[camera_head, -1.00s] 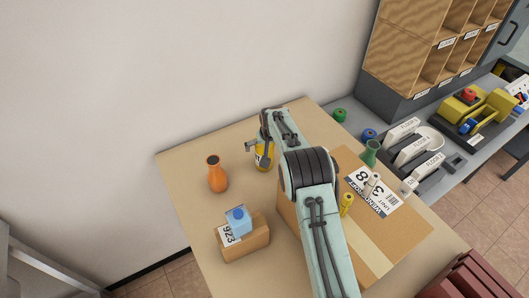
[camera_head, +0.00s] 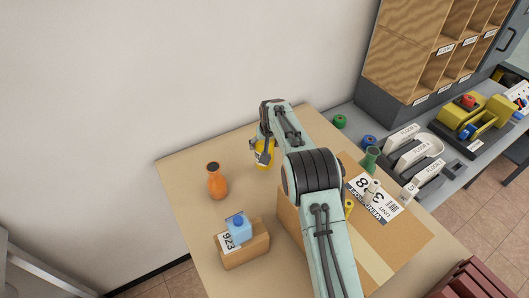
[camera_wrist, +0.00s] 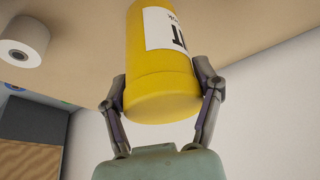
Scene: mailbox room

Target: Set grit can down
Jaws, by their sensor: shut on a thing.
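The grit can (camera_head: 261,161) is yellow with a white label and stands out at the far side of the wooden table (camera_head: 215,150), mostly below my wrist. My gripper (camera_head: 264,146) is shut on it. In the wrist view, the can (camera_wrist: 158,92) sits between the two fingers of my gripper (camera_wrist: 160,80), one on each side, with its plain yellow end towards the camera. The head view does not clearly show whether the can touches the tabletop. My arm hides part of the can and the table behind it.
An orange vase (camera_head: 217,182) stands left of the can. A large carton (camera_head: 378,248) lies right of my arm. A white roll (camera_wrist: 24,40) shows in the wrist view. Bare tabletop surrounds the vase.

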